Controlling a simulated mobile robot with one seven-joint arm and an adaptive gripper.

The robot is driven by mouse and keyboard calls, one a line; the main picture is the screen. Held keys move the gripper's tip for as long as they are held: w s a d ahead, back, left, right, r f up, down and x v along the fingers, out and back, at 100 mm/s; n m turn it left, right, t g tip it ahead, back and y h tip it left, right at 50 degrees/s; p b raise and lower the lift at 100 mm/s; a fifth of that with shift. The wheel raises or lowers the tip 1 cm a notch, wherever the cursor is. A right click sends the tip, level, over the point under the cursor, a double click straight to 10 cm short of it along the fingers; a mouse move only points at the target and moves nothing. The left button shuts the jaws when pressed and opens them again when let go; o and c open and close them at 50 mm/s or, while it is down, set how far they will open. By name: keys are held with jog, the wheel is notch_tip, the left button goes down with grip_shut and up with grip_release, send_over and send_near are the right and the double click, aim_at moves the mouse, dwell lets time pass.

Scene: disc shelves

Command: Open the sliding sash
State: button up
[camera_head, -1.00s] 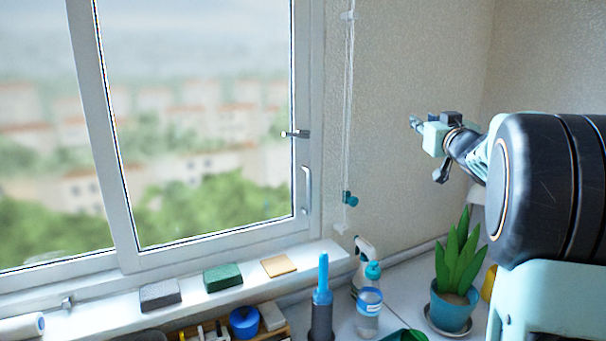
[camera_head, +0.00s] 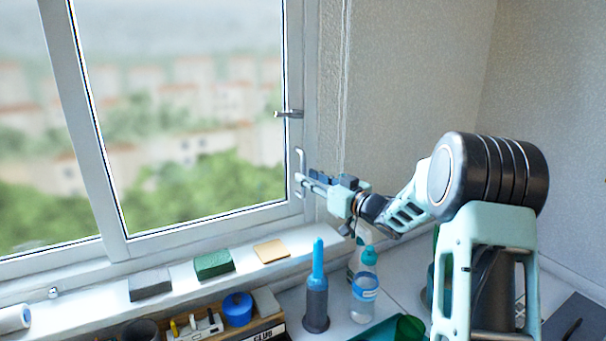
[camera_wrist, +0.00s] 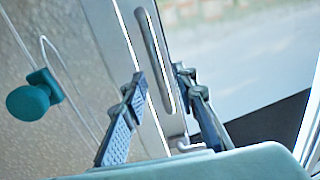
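The sliding sash (camera_head: 186,236) is a white-framed pane at the right of the window. No gap shows along its right edge. A pale vertical pull handle (camera_head: 299,160) is on its right stile, and a grey latch lever (camera_head: 289,114) above it points sideways. My gripper (camera_head: 303,183) is at the lower part of the pull handle. In the wrist view, its two dark fingers (camera_wrist: 160,76) are apart, one on each side of the handle (camera_wrist: 152,52). I cannot tell whether either finger touches it.
Below, the sill holds a grey block (camera_head: 150,287), a green block (camera_head: 214,264) and a tan pad (camera_head: 271,251). A blue-topped brush (camera_head: 317,285) and a clear bottle (camera_head: 364,298) stand on the counter. A teal cord knob (camera_wrist: 34,96) hangs beside the window in the wrist view.

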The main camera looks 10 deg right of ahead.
aim_at(303, 193)
jog(key=shift+x, duration=1.6)
jog(key=shift+c, duration=0.2)
grip_shut()
